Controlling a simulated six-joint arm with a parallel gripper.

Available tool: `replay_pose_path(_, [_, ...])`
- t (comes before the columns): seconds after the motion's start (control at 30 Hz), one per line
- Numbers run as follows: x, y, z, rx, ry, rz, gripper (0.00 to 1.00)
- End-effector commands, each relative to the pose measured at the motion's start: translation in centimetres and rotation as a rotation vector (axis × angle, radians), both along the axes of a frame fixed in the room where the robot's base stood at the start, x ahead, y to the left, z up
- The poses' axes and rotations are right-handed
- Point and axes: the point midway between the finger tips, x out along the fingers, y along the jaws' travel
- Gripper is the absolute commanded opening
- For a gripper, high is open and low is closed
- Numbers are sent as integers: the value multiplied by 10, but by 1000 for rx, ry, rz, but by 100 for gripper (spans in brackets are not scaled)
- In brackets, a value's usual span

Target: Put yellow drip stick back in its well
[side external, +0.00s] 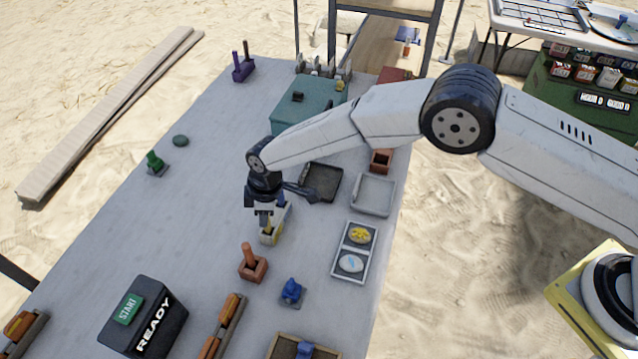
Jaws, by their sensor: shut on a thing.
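My gripper (264,213) points down over the middle of the grey table. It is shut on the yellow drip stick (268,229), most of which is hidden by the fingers. A pale cream-yellow block (279,223), which looks like the well, is directly at the fingertips. At this size I cannot tell whether the stick is inside the well, touching it or just above it.
A reddish-brown well with a stick (253,266) stands just in front, with a blue piece (291,291) to its right. A two-panel card (354,252) and shallow trays (373,195) lie to the right. The table's left side (130,230) is mostly clear.

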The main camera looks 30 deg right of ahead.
Motion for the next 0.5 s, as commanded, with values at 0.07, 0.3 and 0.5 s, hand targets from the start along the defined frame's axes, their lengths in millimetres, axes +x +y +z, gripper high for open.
replay_pose_path(0.07, [0, 0, -3, 1, 0, 0, 0])
replay_pose_path(0.3, [0, 0, -3, 1, -1, 0, 0])
replay_pose_path(0.5, [0, 0, -6, 1, 0, 0, 32])
